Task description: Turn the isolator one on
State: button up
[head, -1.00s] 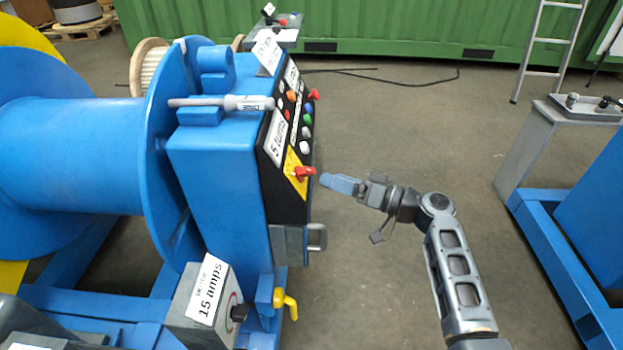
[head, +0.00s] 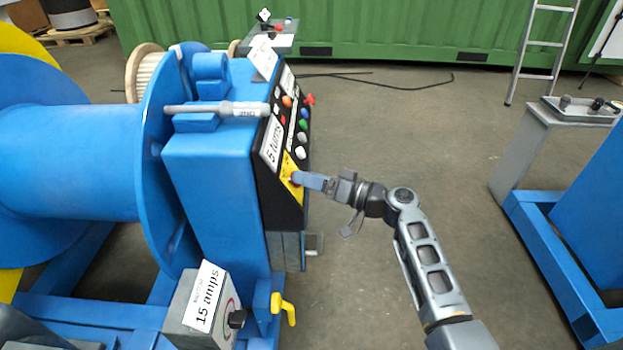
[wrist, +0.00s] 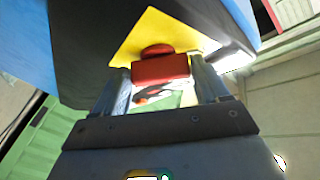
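The isolator is a red handle on a yellow plate (head: 289,166) low on the black control panel of the blue reel machine. In the wrist view the red handle (wrist: 160,69) stands in front of its yellow plate (wrist: 178,31), between the two fingertips. My gripper (head: 301,179) reaches it from the right in the head view and hides most of the handle there. In the wrist view my gripper (wrist: 160,76) has its fingers apart, one on each side of the handle. I cannot tell whether they touch it.
Coloured buttons (head: 303,124) sit on the panel above the plate. A grey stand (head: 525,140) is at the right. The floor between is clear.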

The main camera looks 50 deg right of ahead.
jog(key=c, duration=0.6)
jog(key=shift+r+m+p, duration=0.1)
jog(key=shift+m+p, duration=0.2)
jog(key=shift+p, duration=0.15)
jog(key=shift+w+a+r+m+g+h+p, duration=0.15)
jog(key=shift+m+g+h+p, duration=0.95)
jog(key=shift+m+p, duration=2.1)
jog(key=shift+r+m+g+h+p, duration=0.3)
jog(key=shift+m+g+p, duration=1.8)
jog(key=shift+p, duration=2)
jog(key=shift+w+a+r+m+g+h+p, duration=0.15)
jog(key=shift+m+g+h+p, duration=0.8)
jog(key=shift+m+p, duration=2.4)
jog(key=shift+n+g+y+p, duration=0.25)
jog(key=shift+y+p, duration=0.05)
jog(key=shift+y, duration=0.05)
jog(key=o, duration=1)
